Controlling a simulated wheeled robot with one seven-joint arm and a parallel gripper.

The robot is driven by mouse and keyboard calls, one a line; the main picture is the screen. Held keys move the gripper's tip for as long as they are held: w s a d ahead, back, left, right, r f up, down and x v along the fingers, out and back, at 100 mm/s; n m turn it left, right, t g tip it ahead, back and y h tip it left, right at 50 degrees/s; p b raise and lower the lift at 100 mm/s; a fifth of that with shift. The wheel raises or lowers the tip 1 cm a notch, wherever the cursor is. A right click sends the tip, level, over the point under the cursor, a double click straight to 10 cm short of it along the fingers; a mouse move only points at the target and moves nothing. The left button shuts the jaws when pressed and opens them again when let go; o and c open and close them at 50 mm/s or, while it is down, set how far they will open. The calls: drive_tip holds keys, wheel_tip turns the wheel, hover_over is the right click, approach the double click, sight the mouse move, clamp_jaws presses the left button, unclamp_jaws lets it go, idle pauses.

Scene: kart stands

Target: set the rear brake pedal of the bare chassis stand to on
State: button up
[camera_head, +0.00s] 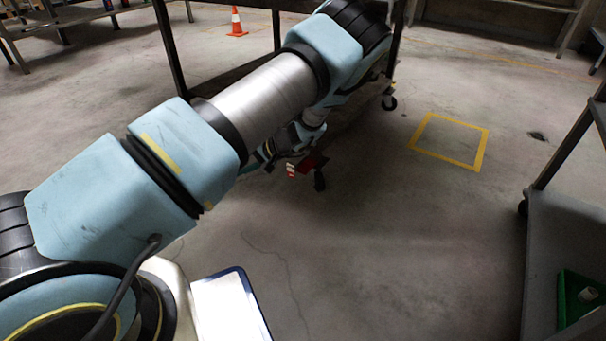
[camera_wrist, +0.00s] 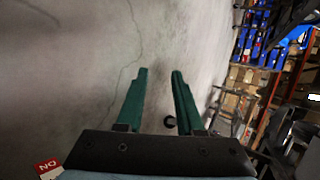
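My gripper (camera_wrist: 159,72) shows in the wrist view with its two green fingers apart. Only bare concrete floor shows between the fingertips, and nothing is held. In the head view my arm reaches from the lower left to the upper middle and folds back down, and the gripper's fingers cannot be made out there. I cannot make out a brake pedal or a bare chassis stand in either view. A dark-legged stand (camera_head: 170,45) is behind my arm in the head view, and my arm covers much of it, so I cannot tell which stand it is.
A grey cart (camera_head: 550,240) with a green tray (camera_head: 580,293) stands at the right. A yellow square (camera_head: 481,150) is marked on the open floor. An orange cone (camera_head: 236,24) stands at the back. Shelves with blue bins (camera_wrist: 262,45) show at the right of the wrist view.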

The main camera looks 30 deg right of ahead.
drive_tip(key=s+d+f+m+t+h+b, duration=0.2)
drive_tip(key=d+f+m+t, duration=0.35)
drive_tip(key=d, duration=0.75)
drive_tip(key=m+t+h+b, duration=0.1)
drive_tip(key=m+t+h, duration=0.2)
drive_tip(key=t+h, duration=0.25)
approach(303, 169)
drive_tip(key=w+b, duration=0.1)
drive_tip(key=w, duration=0.2)
drive_tip(key=w+b, duration=0.1)
drive_tip(key=w, duration=0.2)
drive_tip(key=w+f+b, duration=0.1)
drive_tip(key=w, duration=0.1)
drive_tip(key=shift+w+a+b, duration=0.4)
drive_tip(key=shift+w+a+r+m+t, duration=0.15)
drive_tip(key=shift+w+m+t, duration=0.15)
drive_tip(key=shift+w, duration=0.2)
clamp_jaws()
